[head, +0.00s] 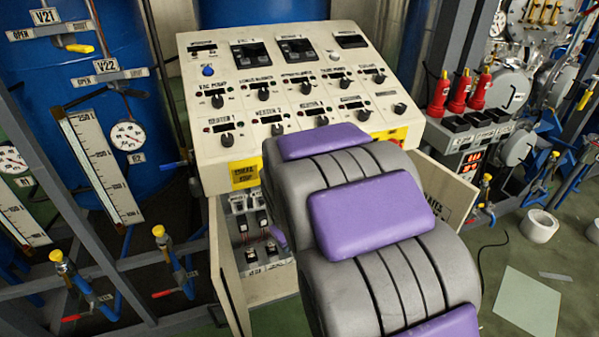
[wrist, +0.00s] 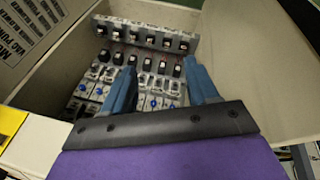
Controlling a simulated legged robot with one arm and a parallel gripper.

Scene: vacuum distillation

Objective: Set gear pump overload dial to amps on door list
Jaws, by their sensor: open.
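The open cabinet under the sloped control console shows in the wrist view, with rows of breakers and overload units (wrist: 100,82) inside, several with blue dials (wrist: 152,104). Which unit belongs to the gear pump cannot be read. In the head view the cabinet interior (head: 255,230) is partly hidden behind my arm. My gripper (wrist: 158,82) is open and empty, its two blue fingers apart and pointing into the cabinet in front of the units. In the head view it is hidden by my arm.
The console (head: 290,95) with several knobs stands above the cabinet. Its left door (head: 232,285) and right door (head: 440,190) are open. Valve piping (head: 165,255) stands at left. A paper sheet (head: 528,302) and a white pot (head: 540,226) are on the floor at right.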

